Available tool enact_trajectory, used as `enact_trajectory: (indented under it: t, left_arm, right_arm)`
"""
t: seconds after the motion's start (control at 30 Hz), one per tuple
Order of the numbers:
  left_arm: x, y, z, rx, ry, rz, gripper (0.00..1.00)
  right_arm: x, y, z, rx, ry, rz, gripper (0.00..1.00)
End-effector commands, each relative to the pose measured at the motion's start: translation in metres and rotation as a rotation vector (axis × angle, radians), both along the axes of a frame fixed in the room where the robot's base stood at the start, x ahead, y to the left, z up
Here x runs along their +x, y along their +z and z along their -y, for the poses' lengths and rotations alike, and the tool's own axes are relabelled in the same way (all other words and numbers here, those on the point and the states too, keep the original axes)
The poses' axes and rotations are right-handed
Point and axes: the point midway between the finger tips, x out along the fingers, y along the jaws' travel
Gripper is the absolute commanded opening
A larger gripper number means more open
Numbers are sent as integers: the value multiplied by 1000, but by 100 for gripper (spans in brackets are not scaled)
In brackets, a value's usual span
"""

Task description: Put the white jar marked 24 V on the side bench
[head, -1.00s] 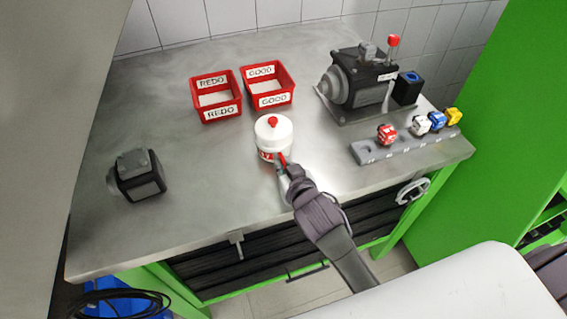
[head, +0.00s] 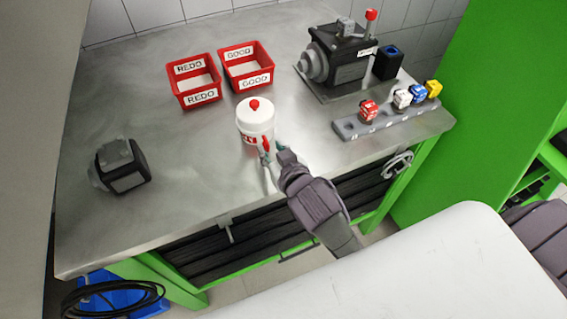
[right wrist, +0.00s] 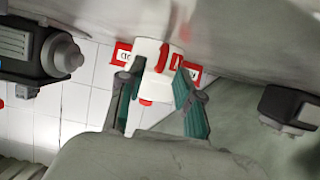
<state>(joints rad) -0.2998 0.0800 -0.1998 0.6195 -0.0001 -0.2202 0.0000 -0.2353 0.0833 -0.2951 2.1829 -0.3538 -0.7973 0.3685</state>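A white jar (head: 256,118) with a red lid knob and a red handle stands on the steel bench (head: 190,140), near the middle. Its red label is partly hidden, and I cannot read the marking. My right gripper (head: 269,156) is at the handle side of the jar, with its fingers apart. In the right wrist view the jar (right wrist: 147,80) appears upside down. The red handle lies between the spread fingers of my right gripper (right wrist: 158,82), with gaps beside it. My left gripper is not in view. I cannot pick out a separate side bench.
Red bins marked REDO (head: 194,82) and GOOD (head: 247,68) stand behind the jar. A dark pump (head: 338,60) and a grey rack (head: 390,120) with coloured knobs are at the right. A black motor (head: 122,166) sits at the left. Bench between motor and jar is clear.

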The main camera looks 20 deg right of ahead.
Motion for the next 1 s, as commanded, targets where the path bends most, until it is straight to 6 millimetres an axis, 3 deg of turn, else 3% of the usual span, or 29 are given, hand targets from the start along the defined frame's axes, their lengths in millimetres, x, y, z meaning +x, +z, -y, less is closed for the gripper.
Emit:
enact_trajectory:
  t: [0.2,0.4,1.0]
  left_arm:
    - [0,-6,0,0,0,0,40]
    - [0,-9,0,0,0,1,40]
    - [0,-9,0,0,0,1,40]
  right_arm:
    - [-47,17,1,2,0,-1,35]
    - [-72,28,2,1,0,0,35]
    - [-78,32,2,0,0,1,35]
